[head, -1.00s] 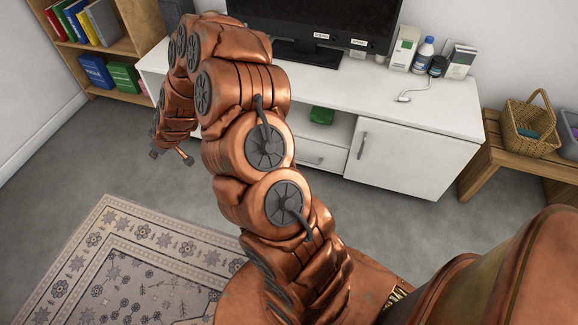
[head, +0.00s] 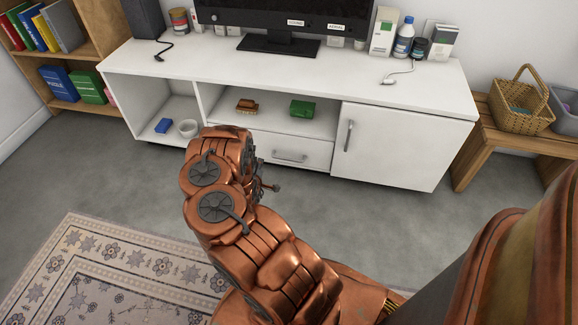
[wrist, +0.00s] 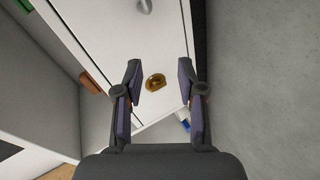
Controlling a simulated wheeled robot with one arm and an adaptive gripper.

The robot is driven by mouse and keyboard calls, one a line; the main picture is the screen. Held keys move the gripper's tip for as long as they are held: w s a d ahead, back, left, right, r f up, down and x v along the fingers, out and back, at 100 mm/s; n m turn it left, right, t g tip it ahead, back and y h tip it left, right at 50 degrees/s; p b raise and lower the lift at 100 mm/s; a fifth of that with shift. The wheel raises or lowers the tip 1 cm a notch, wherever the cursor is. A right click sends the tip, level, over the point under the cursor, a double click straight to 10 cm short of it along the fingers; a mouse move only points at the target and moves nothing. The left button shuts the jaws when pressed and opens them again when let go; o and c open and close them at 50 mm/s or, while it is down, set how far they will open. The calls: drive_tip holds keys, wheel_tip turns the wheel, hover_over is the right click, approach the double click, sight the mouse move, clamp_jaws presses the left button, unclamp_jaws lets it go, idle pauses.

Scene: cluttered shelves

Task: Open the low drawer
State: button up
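The low drawer (head: 262,146) is the white front under the open middle shelf of the white cabinet, with a grey bar handle (head: 290,157). It looks shut. My arm hides its left end in the head view. Part of my gripper (head: 270,188) shows just in front of and below the drawer. In the wrist view my gripper (wrist: 161,92) is open, its two fingers apart with nothing held. Beyond them is a white front with a small amber rounded piece (wrist: 155,82) between the fingertips. A grey handle piece (wrist: 145,6), probably the drawer's, shows at the top edge.
A cabinet door with an upright handle (head: 348,136) is right of the drawer. A wooden bench (head: 475,150) stands at right. The grey floor in front is clear apart from the rug (head: 120,270).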

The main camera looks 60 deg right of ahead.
sight(289, 159)
drive_tip(key=s+d+f+n+h+b, duration=0.25)
drive_tip(key=s+d, duration=0.35)
drive_tip(key=s, duration=0.3)
drive_tip(key=shift+m+g+h, duration=0.25)
drive_tip(key=shift+m+g, duration=0.05)
drive_tip(key=shift+m, duration=0.15)
drive_tip(key=shift+b+x, duration=1.7)
drive_tip(key=shift+x, duration=2.45)
drive_tip(key=shift+w, duration=0.1)
clamp_jaws()
